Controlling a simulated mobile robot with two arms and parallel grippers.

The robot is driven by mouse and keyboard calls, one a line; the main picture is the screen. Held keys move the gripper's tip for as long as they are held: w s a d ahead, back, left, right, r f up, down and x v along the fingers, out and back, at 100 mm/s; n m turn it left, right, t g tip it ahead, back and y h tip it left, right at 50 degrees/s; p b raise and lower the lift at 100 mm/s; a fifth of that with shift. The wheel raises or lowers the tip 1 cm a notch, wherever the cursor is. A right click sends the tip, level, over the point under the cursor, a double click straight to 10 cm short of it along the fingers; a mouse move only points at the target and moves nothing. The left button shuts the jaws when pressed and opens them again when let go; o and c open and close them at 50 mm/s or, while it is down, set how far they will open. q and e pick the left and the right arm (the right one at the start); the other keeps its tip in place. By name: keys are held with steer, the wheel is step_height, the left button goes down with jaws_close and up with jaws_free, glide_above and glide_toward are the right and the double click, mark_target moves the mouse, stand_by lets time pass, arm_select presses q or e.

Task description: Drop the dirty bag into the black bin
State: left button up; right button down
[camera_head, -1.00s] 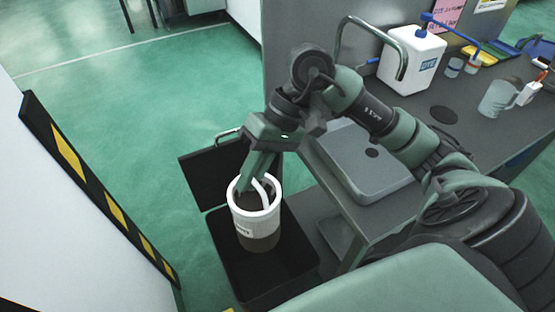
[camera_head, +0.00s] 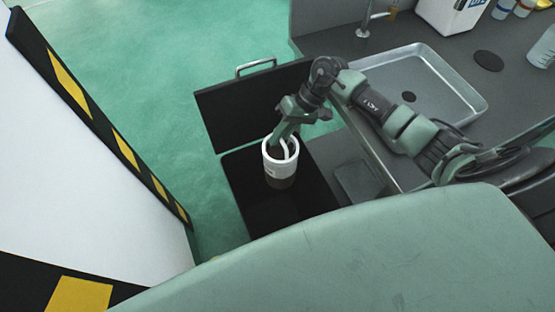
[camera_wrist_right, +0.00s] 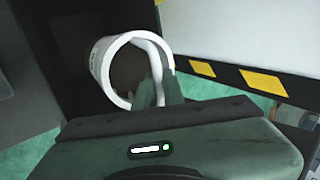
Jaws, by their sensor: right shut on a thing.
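The dirty bag (camera_head: 281,172) looks like an upright cylinder with a white upper part, a brown lower part and a white strap across its open top. My right gripper (camera_head: 284,142) is shut on it at the strap, from above. The black bin (camera_head: 308,208) stands open below, and the bag hangs over or inside its mouth. I cannot tell whether its bottom touches the bin. The bin's lid (camera_head: 225,112) is swung up behind. In the right wrist view the bag (camera_wrist_right: 99,66) is beyond the fingers (camera_wrist_right: 157,92). My left gripper is not in view.
A grey counter with a steel sink (camera_head: 455,85) lies right of the bin, under my right arm. A white panel with a black and yellow striped edge (camera_head: 125,150) stands left. Green floor (camera_head: 150,60) is clear between panel and bin.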

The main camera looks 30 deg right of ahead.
steer(key=shift+f, duration=0.45)
step_height(320, 180, down, 4)
steer(key=shift+f+b, duration=0.25)
steer(key=shift+b, duration=0.05)
steer(key=c, duration=1.4)
jaws_free()
steer(key=shift+c, duration=0.2)
steer(key=b+v, duration=0.2)
steer(key=v, duration=0.4)
steer(key=shift+d+r, duration=0.45)
steer(key=shift+r, duration=0.3)
